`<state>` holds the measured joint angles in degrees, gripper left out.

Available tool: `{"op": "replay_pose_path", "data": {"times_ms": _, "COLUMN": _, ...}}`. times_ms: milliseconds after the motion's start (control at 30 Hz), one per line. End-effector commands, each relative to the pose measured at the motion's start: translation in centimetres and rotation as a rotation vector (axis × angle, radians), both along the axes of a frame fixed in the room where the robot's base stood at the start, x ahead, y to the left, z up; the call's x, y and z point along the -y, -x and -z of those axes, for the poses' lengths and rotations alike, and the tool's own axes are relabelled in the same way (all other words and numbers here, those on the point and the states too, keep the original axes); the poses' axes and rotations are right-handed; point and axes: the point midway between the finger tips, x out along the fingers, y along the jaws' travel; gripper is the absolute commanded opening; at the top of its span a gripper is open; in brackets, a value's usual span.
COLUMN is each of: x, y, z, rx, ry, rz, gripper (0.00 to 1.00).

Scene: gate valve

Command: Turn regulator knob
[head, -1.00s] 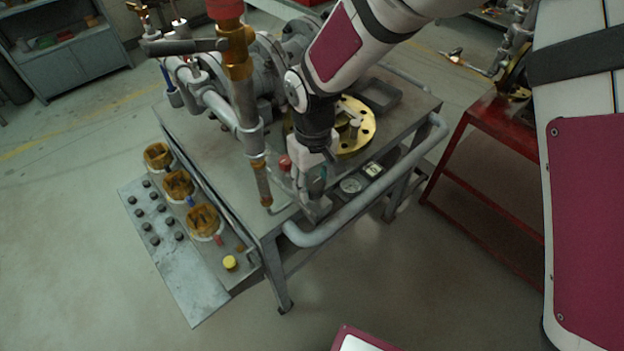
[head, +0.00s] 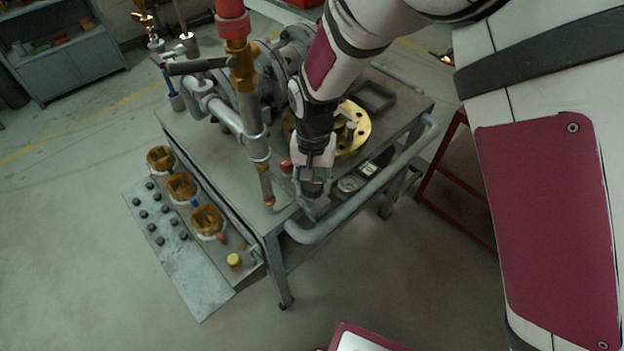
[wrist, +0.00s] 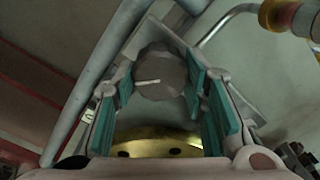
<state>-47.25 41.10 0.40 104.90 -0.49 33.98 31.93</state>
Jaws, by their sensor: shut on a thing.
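The regulator knob (wrist: 160,75) is a round dark grey disc with a white pointer line, seen in the wrist view. My gripper (wrist: 167,84) has its teal-padded fingers on both sides of the knob and is shut on it. In the head view, my gripper (head: 312,188) points down at the front corner of the grey metal bench (head: 218,165). It hides most of the knob there.
A grey pipe rail (head: 370,185) runs along the bench edge close to my gripper. A vertical pipe with a red top (head: 250,110) stands left of it. A brass flange (head: 357,132) and a gauge (head: 350,184) lie behind and to the right.

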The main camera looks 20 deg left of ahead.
Motion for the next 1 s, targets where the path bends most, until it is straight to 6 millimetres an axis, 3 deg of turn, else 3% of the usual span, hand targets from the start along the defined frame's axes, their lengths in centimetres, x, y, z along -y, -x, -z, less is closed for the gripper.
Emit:
{"op": "replay_pose_path", "data": {"times_ms": 600, "x": 0.05, "y": 0.09, "z": 0.11, "rx": -0.003, "ry": 0.002, "rz": 0.043, "gripper": 0.11}}
{"op": "replay_pose_path", "data": {"times_ms": 633, "x": 0.05, "y": 0.09, "z": 0.11, "rx": -0.003, "ry": 0.002, "rz": 0.043, "gripper": 0.41}}
{"op": "replay_pose_path", "data": {"times_ms": 700, "x": 0.04, "y": 0.08, "z": 0.11, "rx": -0.003, "ry": 0.002, "rz": 0.043, "gripper": 0.57}}
{"op": "replay_pose_path", "data": {"times_ms": 1000, "x": 0.01, "y": 0.03, "z": 0.02, "rx": -0.001, "ry": 0.0, "rz": 0.043, "gripper": 0.59}}
